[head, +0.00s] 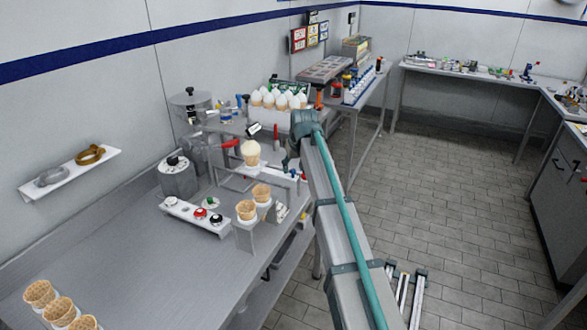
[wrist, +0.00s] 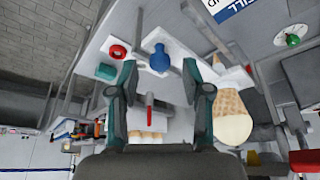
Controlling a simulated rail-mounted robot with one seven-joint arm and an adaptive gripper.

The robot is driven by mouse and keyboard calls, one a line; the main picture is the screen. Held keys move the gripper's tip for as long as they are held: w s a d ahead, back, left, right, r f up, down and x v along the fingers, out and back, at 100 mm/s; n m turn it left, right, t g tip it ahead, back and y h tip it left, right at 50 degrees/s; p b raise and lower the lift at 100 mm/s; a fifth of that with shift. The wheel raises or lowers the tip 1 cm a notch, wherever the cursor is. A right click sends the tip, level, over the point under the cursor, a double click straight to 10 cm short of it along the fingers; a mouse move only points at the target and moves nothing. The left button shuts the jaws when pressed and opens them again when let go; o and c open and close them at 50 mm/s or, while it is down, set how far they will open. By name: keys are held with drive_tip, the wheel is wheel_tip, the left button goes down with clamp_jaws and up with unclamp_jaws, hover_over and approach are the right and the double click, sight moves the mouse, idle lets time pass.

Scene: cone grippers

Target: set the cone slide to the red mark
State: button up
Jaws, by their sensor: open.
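My gripper (wrist: 158,68) is open in the wrist view, with one teal finger on each side and nothing between its tips that I can see it holding. A cone with a pale filling (head: 251,152) stands upright on a light rail in the head view, left of my gripper (head: 289,160). A filled cone also shows right of the fingers in the wrist view (wrist: 232,112). A slim red piece (wrist: 150,108) shows between the fingers. A blue knob (wrist: 160,58) and a red ring (wrist: 118,51) are on the white plate beyond the tips. I cannot tell which red part is the mark.
White-topped cones (head: 278,98) stand behind. The bench's left middle (head: 120,245) is clear.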

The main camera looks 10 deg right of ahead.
drive_tip(key=v, duration=1.1)
drive_tip(key=shift+s, duration=0.1)
drive_tip(key=s+d+f+m+g, duration=0.1)
drive_tip(key=s+f, duration=0.6)
drive_tip(key=f, duration=0.8)
drive_tip(key=s+d+f+g, duration=0.1)
drive_tip(key=s+f+g, duration=0.1)
drive_tip(key=s+f, duration=0.9)
drive_tip(key=s+d+f+m+g, duration=0.15)
drive_tip(key=s+f, duration=0.25)
drive_tip(key=f, duration=1.4)
drive_tip(key=s+d+f+g, duration=0.1)
drive_tip(key=s+f, duration=0.5)
drive_tip(key=s, duration=0.7)
drive_tip(key=s+f+g, duration=0.3)
drive_tip(key=s+f, duration=0.4)
drive_tip(key=s, duration=0.6)
drive_tip(key=s+d+f+g+h, duration=0.1)
drive_tip(key=s+f, duration=0.5)
drive_tip(key=s, duration=0.8)
drive_tip(key=shift+d+f+g, duration=0.2)
drive_tip(key=shift+d+g, duration=0.1)
drive_tip(key=shift+g, duration=0.45)
